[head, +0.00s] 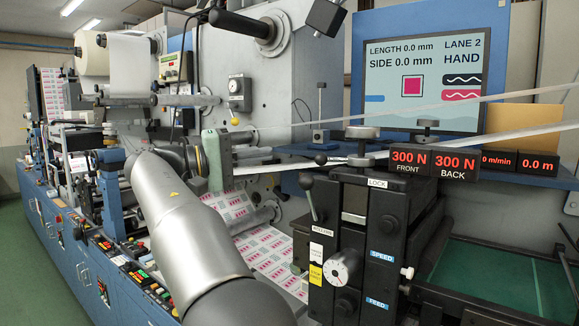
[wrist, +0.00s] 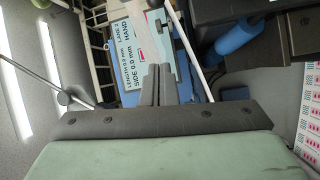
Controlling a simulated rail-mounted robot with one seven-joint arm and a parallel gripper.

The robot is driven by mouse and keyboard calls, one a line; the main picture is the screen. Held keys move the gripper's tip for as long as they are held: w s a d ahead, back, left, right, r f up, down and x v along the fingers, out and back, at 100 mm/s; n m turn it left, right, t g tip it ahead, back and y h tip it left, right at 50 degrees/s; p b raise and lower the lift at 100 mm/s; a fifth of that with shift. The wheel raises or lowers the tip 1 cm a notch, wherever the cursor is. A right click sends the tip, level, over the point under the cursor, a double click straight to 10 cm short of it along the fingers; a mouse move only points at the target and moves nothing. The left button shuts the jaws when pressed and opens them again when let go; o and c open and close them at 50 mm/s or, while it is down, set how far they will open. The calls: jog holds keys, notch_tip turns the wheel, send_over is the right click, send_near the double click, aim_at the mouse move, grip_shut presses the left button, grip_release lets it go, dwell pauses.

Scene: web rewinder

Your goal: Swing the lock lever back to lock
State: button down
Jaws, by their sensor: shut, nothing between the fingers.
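A black box-shaped unit with a LOCK label (head: 377,183) stands right of centre in the head view. A lever with a dark ball knob (head: 320,158) sticks out left near its top. A second ball-ended lever (head: 306,183) leans upright at its left side; I cannot tell for certain which is the lock lever. My gripper (head: 265,152) is left of both, apart from them, pointing right. In the wrist view its fingers (wrist: 158,68) are together and empty.
A screen (head: 423,85) stands behind the unit, with a blue shelf (head: 520,178) and red 300 N readouts (head: 432,161) in front. A pale web strip crosses above the unit. A printed web (head: 265,250) runs below my arm. Round knobs (head: 361,132) top the unit.

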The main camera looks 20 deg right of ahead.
aim_at(344, 160)
jog(key=shift+s+d, duration=0.1)
jog(key=shift+s, duration=0.05)
jog(key=shift+d+r, duration=0.1)
jog(key=s+d+p, duration=0.2)
jog(key=s+d, duration=0.1)
jog(key=d, duration=0.5)
jog(key=shift+s+d, duration=0.2)
jog(key=shift+s, duration=0.05)
jog(key=shift+f, duration=0.2)
